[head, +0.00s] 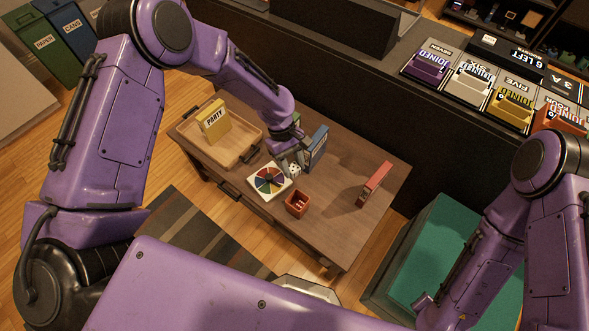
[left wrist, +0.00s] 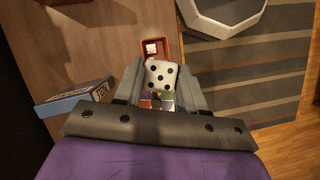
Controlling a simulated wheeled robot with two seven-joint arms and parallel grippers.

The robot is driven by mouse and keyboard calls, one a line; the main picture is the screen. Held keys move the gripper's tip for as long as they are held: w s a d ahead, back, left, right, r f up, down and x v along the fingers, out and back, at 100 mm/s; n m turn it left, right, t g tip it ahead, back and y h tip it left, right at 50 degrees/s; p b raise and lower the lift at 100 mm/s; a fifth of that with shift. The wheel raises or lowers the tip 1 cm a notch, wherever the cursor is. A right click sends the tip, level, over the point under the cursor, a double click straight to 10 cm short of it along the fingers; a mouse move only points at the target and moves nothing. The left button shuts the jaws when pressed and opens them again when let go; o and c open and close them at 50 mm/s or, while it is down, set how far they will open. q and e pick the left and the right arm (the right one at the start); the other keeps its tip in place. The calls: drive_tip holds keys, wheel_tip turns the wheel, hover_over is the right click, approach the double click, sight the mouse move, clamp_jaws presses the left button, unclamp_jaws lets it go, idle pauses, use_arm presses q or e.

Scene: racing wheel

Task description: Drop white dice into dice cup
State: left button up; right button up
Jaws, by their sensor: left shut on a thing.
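A white die with black pips (head: 294,169) is held between the fingers of my left gripper (head: 292,160), over the table near the spinner board. The left wrist view shows the die (left wrist: 161,75) between the two grey fingers (left wrist: 160,85). The small red-brown dice cup (head: 297,204) stands on the table, just in front of the die in the head view. It also shows beyond the die in the left wrist view (left wrist: 174,47), with a small white thing inside. My right arm shows at the right, but its gripper cannot be made out.
A square spinner board (head: 269,181) lies left of the cup. A wooden tray (head: 247,150) holds a yellow party box (head: 214,121). A blue box (head: 317,148) stands close beside the gripper. A red box (head: 374,184) stands to the right, with bare table between.

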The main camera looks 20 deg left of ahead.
use_arm(q)
wheel_tip(320, 180, down, 12)
drive_tip(key=n+t+h+b, duration=0.1)
drive_tip(key=n+b, duration=0.3)
drive_tip(key=b, duration=0.1)
drive_tip(key=shift+s+r, duration=0.2)
drive_tip(key=shift+s, duration=0.2)
use_arm(e)
wheel_tip(320, 180, down, 5)
drive_tip(key=shift+w+a+r, duration=0.1)
drive_tip(key=shift+w+a, duration=0.05)
use_arm(q)
drive_tip(key=shift+t, duration=0.3)
drive_tip(key=o, duration=1.2)
drive_tip(key=shift+r, duration=0.1)
drive_tip(key=v, duration=1)
drive_tip(key=shift+a+r, duration=0.1)
drive_tip(key=shift+r, duration=0.15)
use_arm(e)
drive_tip(key=shift+r, duration=0.2)
use_arm(q)
drive_tip(key=shift+w, duration=0.1)
